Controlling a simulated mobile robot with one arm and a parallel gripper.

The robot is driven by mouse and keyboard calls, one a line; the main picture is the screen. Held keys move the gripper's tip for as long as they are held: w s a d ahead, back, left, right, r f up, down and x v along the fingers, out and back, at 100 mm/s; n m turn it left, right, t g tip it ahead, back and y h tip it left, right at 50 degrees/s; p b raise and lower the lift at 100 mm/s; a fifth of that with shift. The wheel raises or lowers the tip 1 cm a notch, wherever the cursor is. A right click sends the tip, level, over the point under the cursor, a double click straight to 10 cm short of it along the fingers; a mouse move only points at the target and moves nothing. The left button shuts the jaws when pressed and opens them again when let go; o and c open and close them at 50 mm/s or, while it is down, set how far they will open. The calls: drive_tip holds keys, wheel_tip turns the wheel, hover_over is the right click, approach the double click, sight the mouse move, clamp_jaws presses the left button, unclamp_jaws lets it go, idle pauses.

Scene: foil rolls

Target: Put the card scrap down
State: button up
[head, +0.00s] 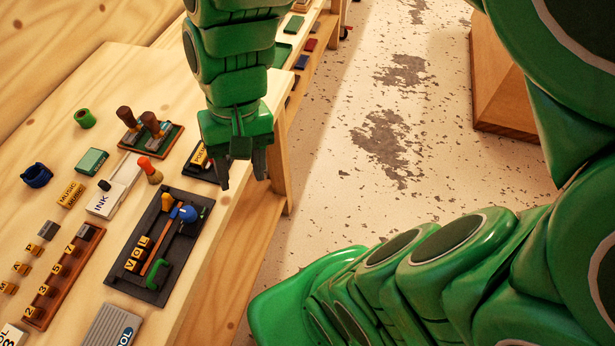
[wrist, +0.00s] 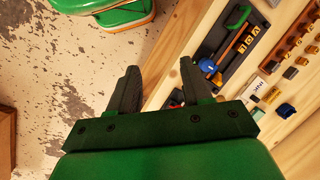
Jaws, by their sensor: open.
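My gripper (head: 242,179) hangs over the right edge of the wooden workbench (head: 225,215), fingers pointing down and apart. In the wrist view my gripper (wrist: 160,68) is also open, with no object seen between its fingertips. I cannot make out a card scrap in either view. A dark block with a yellow label (head: 199,157) lies on the bench just left of my gripper, partly hidden by it. A small bit of red shows near the finger bases in the wrist view; I cannot tell what it is.
A black tray (head: 125,266) with letter blocks and tools lies near the bench edge; it also shows in the wrist view (wrist: 213,38).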

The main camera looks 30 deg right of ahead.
drive_tip(key=s+d+h, duration=0.2)
drive_tip(key=s+d, duration=0.5)
drive_tip(key=d, duration=0.1)
drive_tip(key=shift+d+f+n, duration=0.3)
drive_tip(key=shift+d+f, duration=0.05)
drive_tip(key=shift+d, duration=0.05)
idle(0.6)
